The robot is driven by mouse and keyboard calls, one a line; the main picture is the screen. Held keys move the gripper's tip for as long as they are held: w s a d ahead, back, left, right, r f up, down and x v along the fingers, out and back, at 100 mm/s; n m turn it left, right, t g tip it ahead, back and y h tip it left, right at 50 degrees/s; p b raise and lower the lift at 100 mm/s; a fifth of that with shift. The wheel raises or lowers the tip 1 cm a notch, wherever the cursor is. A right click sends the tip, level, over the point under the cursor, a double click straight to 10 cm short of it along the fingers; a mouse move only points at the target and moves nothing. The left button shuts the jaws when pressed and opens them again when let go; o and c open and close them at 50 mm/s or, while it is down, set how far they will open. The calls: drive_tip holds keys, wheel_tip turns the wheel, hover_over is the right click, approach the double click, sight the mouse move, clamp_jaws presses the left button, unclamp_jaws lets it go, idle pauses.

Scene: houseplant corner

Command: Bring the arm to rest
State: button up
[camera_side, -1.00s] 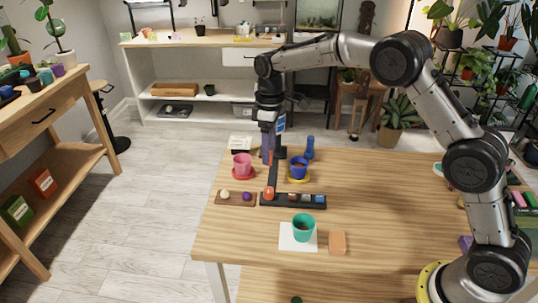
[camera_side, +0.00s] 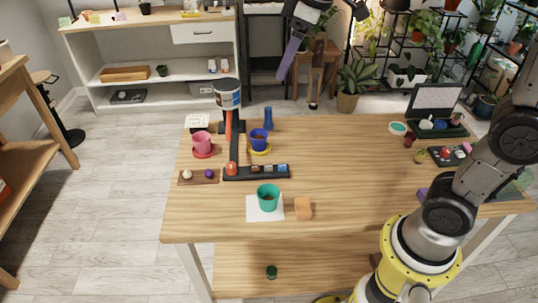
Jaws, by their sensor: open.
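My gripper (camera_side: 285,68) hangs at the top of the camera_side view, raised over the far side of the table (camera_side: 350,160). The middle of my arm is cut off by the upper edge of the picture. Below and left of the gripper stand a pink pot (camera_side: 202,141) on a red saucer and a blue pot (camera_side: 259,136) on a yellow saucer.
A teal pot (camera_side: 268,196) stands on white paper beside an orange-brown block (camera_side: 304,208). A black post carries a white and blue cylinder (camera_side: 228,95), below left of my gripper. A blue bottle (camera_side: 268,118) stands near the back edge. The table's middle right is clear.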

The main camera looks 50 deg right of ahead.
drive_tip(key=s+d+f+m+t, duration=0.2)
drive_tip(key=s, duration=1.2)
drive_tip(key=s+f+m, duration=0.3)
drive_tip(key=s+f, duration=0.3)
drive_tip(key=f, duration=0.1)
drive_tip(key=shift+s, duration=0.15)
